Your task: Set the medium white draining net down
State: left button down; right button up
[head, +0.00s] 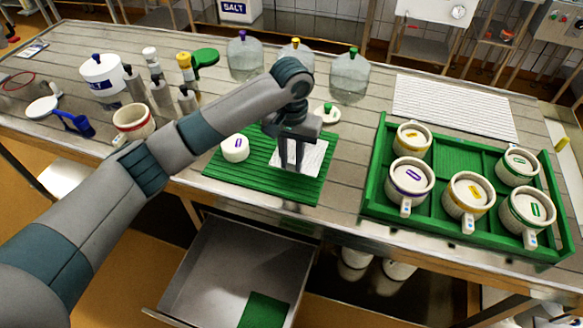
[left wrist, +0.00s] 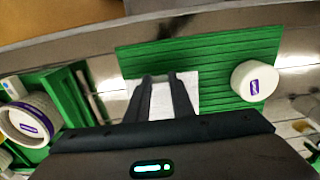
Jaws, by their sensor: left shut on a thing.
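The white draining net (head: 313,158) is a flat white square over the right part of the green ribbed mat (head: 255,184). My left gripper (head: 291,170) points down at the net, its fingers shut on it. In the left wrist view the fingertips of my left gripper (left wrist: 160,77) overlap the net (left wrist: 187,88), and the green mat (left wrist: 215,52) lies behind. I cannot tell whether the net touches the mat or is just above it. My right gripper is not in view.
A white round piece with a purple label (head: 235,149) sits on the mat's left part. A green tray (head: 443,216) with several lidded white moulds stands at right. A white ribbed sheet (head: 453,104) lies behind it. An open drawer (head: 220,270) juts out below the table front.

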pick_arm(q)
jog(key=shift+f, duration=0.1)
jog(key=shift+f, duration=0.3)
jog(key=shift+f+p, duration=0.75)
jog(key=shift+f, duration=0.85)
jog(key=c, duration=1.5)
grip_release()
jog(key=shift+f, duration=0.1)
jog(key=shift+c, duration=0.2)
